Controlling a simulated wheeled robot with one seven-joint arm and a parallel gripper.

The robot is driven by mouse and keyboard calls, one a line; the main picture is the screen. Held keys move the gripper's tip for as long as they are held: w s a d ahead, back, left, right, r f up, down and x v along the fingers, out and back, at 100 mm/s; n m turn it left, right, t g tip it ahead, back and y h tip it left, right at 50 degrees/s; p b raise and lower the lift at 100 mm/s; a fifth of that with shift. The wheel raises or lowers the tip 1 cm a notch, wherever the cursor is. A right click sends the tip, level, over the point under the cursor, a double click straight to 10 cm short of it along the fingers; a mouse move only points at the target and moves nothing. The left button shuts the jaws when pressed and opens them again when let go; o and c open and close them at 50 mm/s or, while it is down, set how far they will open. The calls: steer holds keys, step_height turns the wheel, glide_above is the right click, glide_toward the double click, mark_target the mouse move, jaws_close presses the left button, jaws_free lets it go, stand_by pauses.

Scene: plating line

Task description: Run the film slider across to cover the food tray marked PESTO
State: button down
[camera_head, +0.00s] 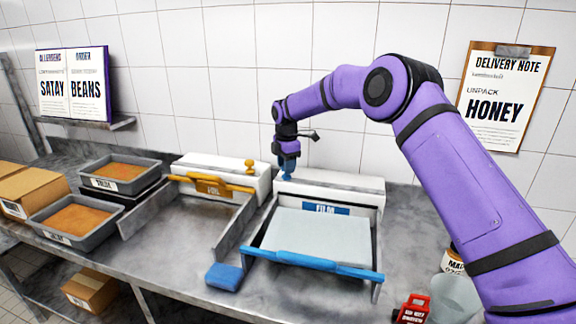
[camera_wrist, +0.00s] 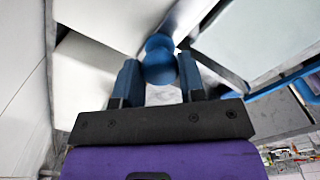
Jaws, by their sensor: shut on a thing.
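My gripper (camera_head: 287,165) is at the left end of the white film dispenser (camera_head: 345,183), on its top. In the wrist view its two blue fingers (camera_wrist: 160,85) are shut on a round blue slider knob (camera_wrist: 160,58). The dispenser has a blue label reading FILM. A pale sheet (camera_head: 310,235) stretches from the dispenser to a blue bar (camera_head: 310,263) near the front of the guide rails. I cannot tell what lies under the sheet. Two grey trays with orange-brown food, a back one (camera_head: 121,172) and a front one (camera_head: 72,217), stand at the left; their labels are too small to read.
A second white dispenser (camera_head: 218,170) with a yellow bar and yellow knob stands left of the film dispenser. A blue block (camera_head: 224,276) lies at the front. A red item (camera_head: 412,309) and a translucent cup (camera_head: 457,296) are at the right. Cardboard boxes (camera_head: 32,190) are at far left.

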steer(key=c, duration=0.7)
jaws_free()
step_height(320, 180, up, 11)
steer(key=shift+f, duration=0.1)
